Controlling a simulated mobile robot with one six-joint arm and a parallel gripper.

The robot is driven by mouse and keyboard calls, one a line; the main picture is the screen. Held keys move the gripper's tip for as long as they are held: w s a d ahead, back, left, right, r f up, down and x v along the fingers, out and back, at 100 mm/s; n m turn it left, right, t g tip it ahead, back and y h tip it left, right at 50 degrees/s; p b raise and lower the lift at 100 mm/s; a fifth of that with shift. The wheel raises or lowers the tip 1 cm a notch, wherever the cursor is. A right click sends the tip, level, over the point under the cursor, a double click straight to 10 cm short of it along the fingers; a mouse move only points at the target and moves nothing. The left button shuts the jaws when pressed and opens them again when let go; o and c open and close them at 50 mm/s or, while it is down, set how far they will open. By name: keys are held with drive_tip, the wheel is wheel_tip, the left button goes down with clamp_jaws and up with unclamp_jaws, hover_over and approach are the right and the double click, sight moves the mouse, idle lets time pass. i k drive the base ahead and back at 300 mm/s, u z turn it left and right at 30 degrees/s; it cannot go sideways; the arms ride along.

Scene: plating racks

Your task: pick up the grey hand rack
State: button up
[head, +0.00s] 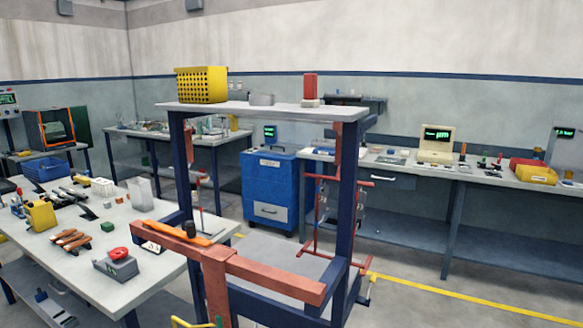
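I cannot single out a grey hand rack with certainty. A slender rack with thin rods (202,190) hangs at the left of the dark blue stand, partly behind its post; its colour is hard to tell. A larger red rack (312,215) with small parts on it hangs at the right side of the stand, partly hidden by the right post. A yellow bent piece shows at the bottom edge, cut off by the frame. My gripper is not in view.
The blue stand with red-brown beams (265,278) and a pale top shelf (240,108) fills the middle. A cluttered table (75,262) is at left. A blue cabinet (270,192) stands behind. A long bench (400,170) lines the right wall. Floor at right is clear.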

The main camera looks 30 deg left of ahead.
sight(188, 132)
drive_tip(key=z, duration=0.05)
drive_tip(key=i, duration=4.5)
drive_tip(key=u, duration=3.2)
drive_tip(key=i, duration=2.15)
drive_tip(key=z, duration=0.05)
